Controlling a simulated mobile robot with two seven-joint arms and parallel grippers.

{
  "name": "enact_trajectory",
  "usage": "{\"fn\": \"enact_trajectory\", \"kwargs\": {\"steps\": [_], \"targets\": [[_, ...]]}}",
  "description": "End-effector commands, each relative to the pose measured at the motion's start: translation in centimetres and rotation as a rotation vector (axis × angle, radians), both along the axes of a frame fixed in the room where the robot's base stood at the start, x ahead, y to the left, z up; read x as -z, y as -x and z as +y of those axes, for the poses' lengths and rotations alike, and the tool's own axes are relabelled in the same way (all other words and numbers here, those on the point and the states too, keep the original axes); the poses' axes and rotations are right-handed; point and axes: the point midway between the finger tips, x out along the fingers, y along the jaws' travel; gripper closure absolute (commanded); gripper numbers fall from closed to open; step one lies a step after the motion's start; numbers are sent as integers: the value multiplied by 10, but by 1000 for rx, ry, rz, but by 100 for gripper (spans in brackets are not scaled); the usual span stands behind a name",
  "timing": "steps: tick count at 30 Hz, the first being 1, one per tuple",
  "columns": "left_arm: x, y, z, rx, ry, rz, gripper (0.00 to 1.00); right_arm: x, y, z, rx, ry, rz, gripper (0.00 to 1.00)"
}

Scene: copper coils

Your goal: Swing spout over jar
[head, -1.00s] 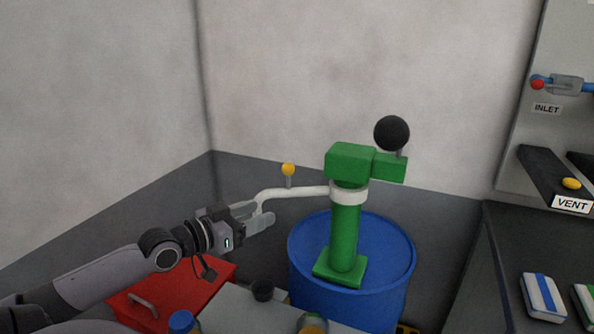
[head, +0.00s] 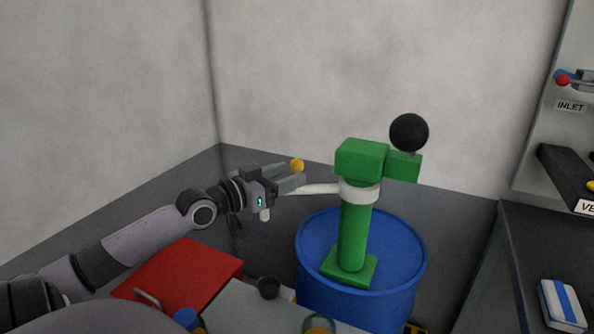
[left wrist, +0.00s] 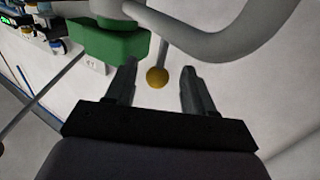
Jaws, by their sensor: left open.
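The white spout (head: 318,188) runs left from a green hand pump (head: 354,230); its bent outlet (head: 264,214) shows below my left gripper. A yellow knob (head: 297,165) stands on the spout on a thin stalk. My left gripper (head: 293,178) is open beside the knob. In the left wrist view, the yellow knob (left wrist: 157,77) lies between the open fingertips (left wrist: 160,76), with the pale spout (left wrist: 225,40) beyond; I see no clear contact. A glass jar (head: 318,325) is partly cut off at the bottom edge. My right gripper is not in view.
The pump stands on a blue drum (head: 407,245). A black cup (head: 268,287), a blue-capped bottle (head: 186,319) and a red box (head: 190,268) are at lower left, around a grey surface (head: 235,308). A dark bench (head: 515,240) is at right.

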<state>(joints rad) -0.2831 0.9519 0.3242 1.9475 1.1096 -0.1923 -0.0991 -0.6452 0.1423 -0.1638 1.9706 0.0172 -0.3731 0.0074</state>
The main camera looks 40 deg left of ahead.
Motion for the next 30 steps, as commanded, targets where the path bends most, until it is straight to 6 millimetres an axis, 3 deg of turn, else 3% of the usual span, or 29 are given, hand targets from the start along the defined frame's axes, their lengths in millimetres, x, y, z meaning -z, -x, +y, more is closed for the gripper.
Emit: {"fn": "enact_trajectory", "kwargs": {"steps": [12, 25, 30], "targets": [[-1, -29, -5, 0, 1, -1, 46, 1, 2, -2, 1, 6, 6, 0], [0, -32, -6, 1, -1, 0, 46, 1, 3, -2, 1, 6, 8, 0], [0, -32, -6, 1, -1, 0, 100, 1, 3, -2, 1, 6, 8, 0]]}}
